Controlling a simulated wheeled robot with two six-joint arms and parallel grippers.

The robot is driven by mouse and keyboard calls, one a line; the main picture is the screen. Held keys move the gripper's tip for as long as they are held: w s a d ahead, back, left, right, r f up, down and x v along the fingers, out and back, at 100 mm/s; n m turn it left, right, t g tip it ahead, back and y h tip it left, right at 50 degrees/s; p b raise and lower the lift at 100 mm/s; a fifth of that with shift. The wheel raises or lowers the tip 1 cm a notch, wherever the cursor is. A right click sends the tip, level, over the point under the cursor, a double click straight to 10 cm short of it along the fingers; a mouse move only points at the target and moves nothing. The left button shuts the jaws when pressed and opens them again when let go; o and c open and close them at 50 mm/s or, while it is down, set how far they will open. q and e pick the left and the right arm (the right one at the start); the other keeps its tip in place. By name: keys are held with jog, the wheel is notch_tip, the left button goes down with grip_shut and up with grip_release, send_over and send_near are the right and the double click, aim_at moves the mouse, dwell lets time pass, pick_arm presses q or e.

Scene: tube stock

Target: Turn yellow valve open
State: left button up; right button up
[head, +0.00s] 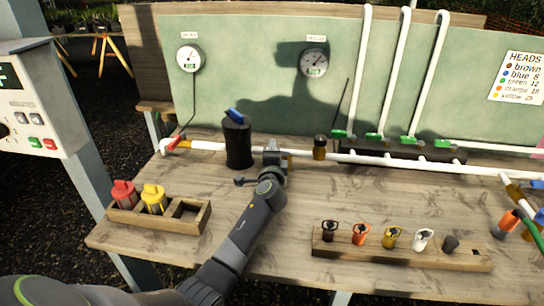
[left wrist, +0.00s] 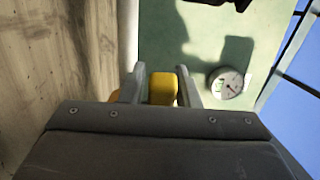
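My left gripper (head: 272,155) reaches over the white pipe at the middle of the bench in the head view. In the left wrist view a yellow block (left wrist: 162,88), apparently the yellow valve's handle, sits between the two fingers (left wrist: 161,80). My right gripper is in neither view.
A black cylinder with a blue handle (head: 237,142) stands just left of the gripper. A dark-topped brass fitting (head: 319,148) is to its right. Gauges (head: 314,62) hang on the green panel (head: 250,90).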

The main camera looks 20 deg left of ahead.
pick_arm(q)
jog(key=v, duration=1.6)
jog(key=shift+s, duration=0.1)
jog(key=shift+s+d, duration=0.25)
jog(key=shift+s, duration=0.3)
jog(key=shift+c, duration=0.3)
